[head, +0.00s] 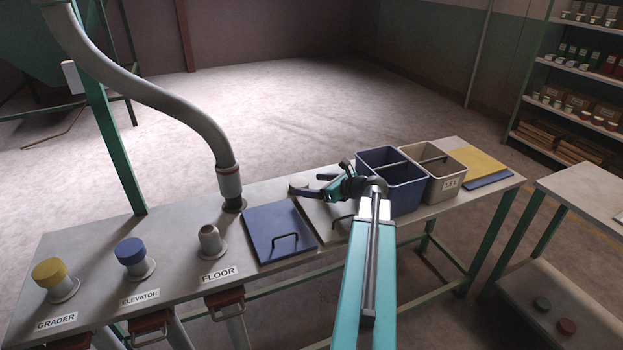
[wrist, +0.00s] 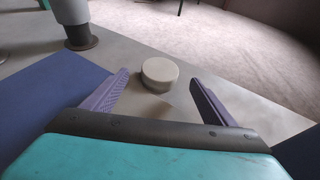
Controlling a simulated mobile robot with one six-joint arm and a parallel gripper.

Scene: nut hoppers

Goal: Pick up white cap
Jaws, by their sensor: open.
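The white cap (wrist: 160,74) is a short, round, off-white disc on the grey bench top. In the wrist view it lies between and slightly beyond the two finger tips, with a gap on each side. My gripper (wrist: 160,90) is open and empty. In the head view my gripper (head: 308,184) is low over the back of the bench, pointing left, and the cap (head: 299,183) shows only as a small pale patch at its fingers.
Behind my arm stand a blue bin (head: 393,190) and a beige bin (head: 445,182). A blue lid (head: 278,228) with a handle lies left of my arm. The FLOOR pipe stub (head: 210,241) is uncapped; yellow (head: 48,271) and blue (head: 130,250) caps sit on the others. A hose (head: 150,90) comes down behind.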

